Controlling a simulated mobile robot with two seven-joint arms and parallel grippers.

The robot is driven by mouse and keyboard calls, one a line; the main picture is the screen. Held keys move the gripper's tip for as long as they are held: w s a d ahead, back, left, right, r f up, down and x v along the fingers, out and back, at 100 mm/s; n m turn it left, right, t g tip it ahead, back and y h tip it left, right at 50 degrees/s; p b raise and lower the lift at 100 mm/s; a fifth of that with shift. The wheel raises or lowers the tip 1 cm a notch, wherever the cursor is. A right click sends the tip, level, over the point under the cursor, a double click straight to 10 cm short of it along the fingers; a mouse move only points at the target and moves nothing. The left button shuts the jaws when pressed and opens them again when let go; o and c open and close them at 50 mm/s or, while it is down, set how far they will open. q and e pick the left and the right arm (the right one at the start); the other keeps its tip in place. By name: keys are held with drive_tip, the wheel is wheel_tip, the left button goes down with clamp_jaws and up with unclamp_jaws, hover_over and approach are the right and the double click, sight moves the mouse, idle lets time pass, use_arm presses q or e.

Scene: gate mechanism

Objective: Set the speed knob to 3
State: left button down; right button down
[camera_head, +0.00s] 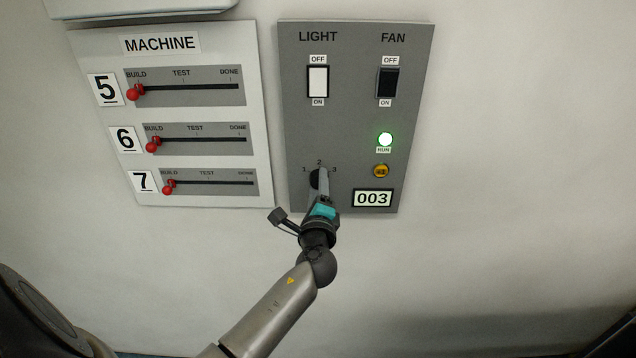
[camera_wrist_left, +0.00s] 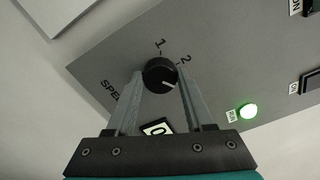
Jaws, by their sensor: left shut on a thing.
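The speed knob (camera_head: 315,180) is a round black dial low on the grey LIGHT/FAN panel, partly hidden by my left gripper (camera_head: 321,178) in the head view. In the wrist view the knob (camera_wrist_left: 159,75) sits between the two grey fingers of my left gripper (camera_wrist_left: 161,85), which is shut on it. Its white pointer line slants to the lower right, past the 2 mark (camera_wrist_left: 184,60) and away from the 1 mark (camera_wrist_left: 160,45). In the wrist view the 3 mark cannot be made out; in the head view the 3 (camera_head: 334,170) shows right of the knob. My right gripper is not in view.
A lit green RUN lamp (camera_head: 385,139) and a yellow button (camera_head: 381,171) sit right of the knob. Light (camera_head: 318,81) and fan (camera_head: 387,83) switches are above. The MACHINE panel (camera_head: 190,120) with red-handled sliders is to the left.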

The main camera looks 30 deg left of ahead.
use_arm(q)
drive_tip(key=shift+m, duration=0.6)
drive_tip(key=shift+c, duration=1.4)
unclamp_jaws()
drive_tip(key=shift+s+d, duration=0.1)
drive_tip(key=b+v, duration=0.1)
drive_tip(key=v, duration=1.4)
drive_tip(key=shift+b, duration=0.4)
